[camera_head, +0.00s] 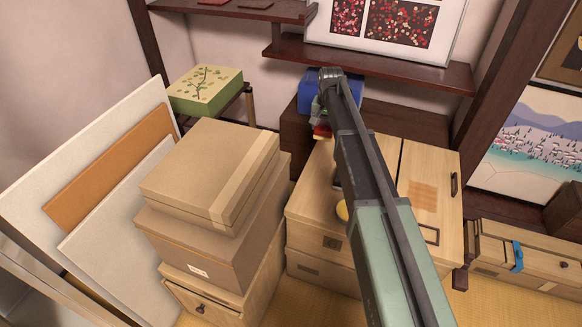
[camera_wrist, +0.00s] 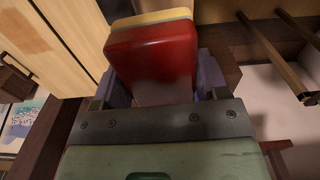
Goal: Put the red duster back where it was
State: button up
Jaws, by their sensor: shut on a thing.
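The red duster (camera_wrist: 152,55) fills the middle of the wrist view, with a pale yellow strip along its far edge. My gripper (camera_wrist: 153,88) is shut on it, with a finger on each side. In the head view my arm reaches away toward the dark wooden cabinet at the back. Only a small red bit of the duster (camera_head: 321,131) shows there, beside my arm's far end. The gripper itself is mostly hidden behind the arm. I cannot tell whether the duster touches any surface.
A blue object (camera_head: 316,88) stands behind my arm's end on the dark cabinet (camera_head: 296,130). Stacked brown boxes (camera_head: 208,180) stand to the left, and a light wooden chest (camera_head: 430,190) to the right. A dark shelf (camera_head: 420,73) with a framed picture overhangs the back.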

aim_at(320, 174)
jog(key=shift+w+a, duration=0.15)
jog(key=shift+a, duration=0.35)
jog(key=shift+m, duration=0.3)
jog(key=f+b, duration=2)
jog(key=shift+d+f+b, duration=0.3)
jog(key=shift+r, duration=0.25)
jog(key=shift+f, duration=0.25)
jog(key=o, duration=1)
jog(key=shift+r, duration=0.1)
jog(key=shift+c, duration=0.2)
